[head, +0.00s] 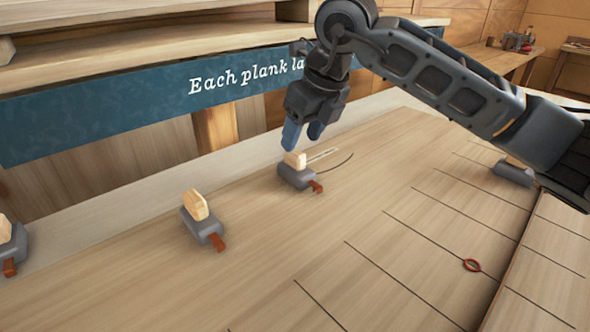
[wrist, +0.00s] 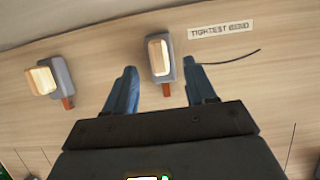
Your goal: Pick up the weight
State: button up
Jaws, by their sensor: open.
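A grey weight (head: 293,179) with a pale wooden top and a red-brown tab lies on the plank surface. My gripper (head: 303,137) is open and empty just above it, pointing down. In the wrist view the same weight (wrist: 172,64) shows between the two blue fingers of my gripper (wrist: 160,72), with its tab towards the palm. I cannot tell whether the fingers reach down beside it. A similar weight (head: 203,228) lies to the left and also shows in the wrist view (wrist: 64,80).
Another weight (head: 18,240) is at the left edge, and one (head: 513,173) is at the right beside my arm. A blue lettered board (head: 150,105) runs behind. The front middle is clear.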

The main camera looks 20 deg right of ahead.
aim_at(296, 152)
jog(key=shift+p+x, duration=0.55)
jog(key=shift+x, duration=2.25)
jog(key=shift+s, duration=0.2)
jog(key=shift+c, duration=0.4)
grip_shut()
